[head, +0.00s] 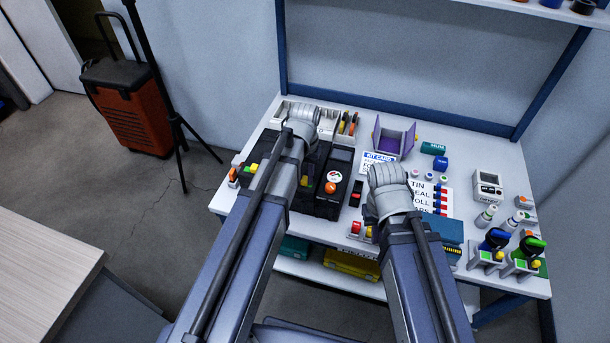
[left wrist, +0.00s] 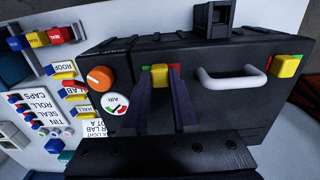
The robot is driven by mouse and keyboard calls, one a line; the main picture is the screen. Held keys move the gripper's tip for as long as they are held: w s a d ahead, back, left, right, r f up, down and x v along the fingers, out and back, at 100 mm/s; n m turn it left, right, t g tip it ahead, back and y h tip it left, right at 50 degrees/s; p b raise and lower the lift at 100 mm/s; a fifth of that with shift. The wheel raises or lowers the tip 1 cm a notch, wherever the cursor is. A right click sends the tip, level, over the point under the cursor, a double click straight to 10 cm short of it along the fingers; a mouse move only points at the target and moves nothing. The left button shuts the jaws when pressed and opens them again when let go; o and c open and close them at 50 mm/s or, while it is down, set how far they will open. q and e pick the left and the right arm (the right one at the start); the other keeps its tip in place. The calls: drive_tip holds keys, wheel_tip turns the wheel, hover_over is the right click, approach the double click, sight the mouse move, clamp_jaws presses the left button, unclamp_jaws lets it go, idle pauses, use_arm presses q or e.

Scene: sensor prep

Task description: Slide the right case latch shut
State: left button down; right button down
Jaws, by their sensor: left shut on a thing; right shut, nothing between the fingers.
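The black case (left wrist: 220,108) fills much of the left wrist view, with a pale handle (left wrist: 232,79) on its front. The yellow right latch (left wrist: 160,75) sits between the handle and an orange knob. My left gripper (left wrist: 165,80) has its dark fingers closed about this latch; they hide part of it and its coloured strip. The other yellow latch (left wrist: 287,66) has red and green showing beside it. In the head view my left arm covers part of the case (head: 342,160). My right gripper (head: 385,182) is over the table right of the case, its fingers hidden by its wrist.
An orange knob (left wrist: 100,78) and an AIR gauge (left wrist: 116,102) are close by my left fingers. A label board (head: 432,195) with coloured sliders lies by my right gripper. A purple open box (head: 393,138) stands behind. Green and blue valves (head: 495,240) stand at right.

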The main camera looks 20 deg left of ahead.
use_arm(q)
drive_tip(key=shift+a, duration=0.9)
drive_tip(key=c, duration=0.7)
unclamp_jaws()
